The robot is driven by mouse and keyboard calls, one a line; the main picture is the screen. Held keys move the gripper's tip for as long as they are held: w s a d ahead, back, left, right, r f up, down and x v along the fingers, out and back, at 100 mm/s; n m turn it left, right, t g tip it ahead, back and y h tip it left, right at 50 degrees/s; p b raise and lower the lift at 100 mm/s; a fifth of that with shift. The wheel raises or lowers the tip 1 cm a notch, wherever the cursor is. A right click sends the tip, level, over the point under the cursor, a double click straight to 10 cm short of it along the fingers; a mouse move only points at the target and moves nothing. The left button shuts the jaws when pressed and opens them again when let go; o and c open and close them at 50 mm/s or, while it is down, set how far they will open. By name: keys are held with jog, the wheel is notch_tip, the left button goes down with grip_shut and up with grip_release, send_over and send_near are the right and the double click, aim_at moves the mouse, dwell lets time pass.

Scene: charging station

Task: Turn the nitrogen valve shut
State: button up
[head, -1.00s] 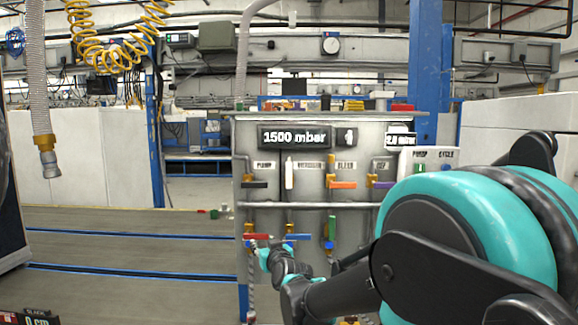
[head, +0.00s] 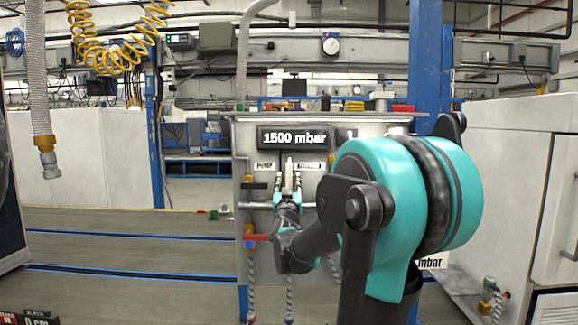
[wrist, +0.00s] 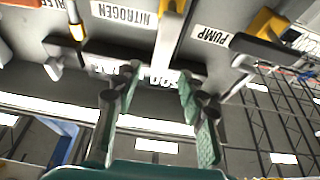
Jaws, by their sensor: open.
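The nitrogen valve's pale lever (head: 289,178) points up and down on the grey panel, below the "1500 mbar" display. In the wrist view, the lever (wrist: 167,42) hangs from a yellow valve body beside the upside-down NITROGEN label (wrist: 124,12). My gripper (head: 288,190) is in front of the panel, its two fingers apart on either side of the lever in the head view. In the wrist view my gripper (wrist: 157,88) is open, with the lever's end between the fingertips in the picture. I cannot tell whether a finger touches it.
The pump valve's dark lever (head: 254,185) is just left of my gripper, and a red lever (head: 256,237) is below it. My arm hides the panel's right part. Open floor lies to the left.

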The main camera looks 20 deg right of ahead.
aim_at(289, 164)
jog(key=x, duration=1)
jog(key=shift+c, duration=0.6)
grip_shut()
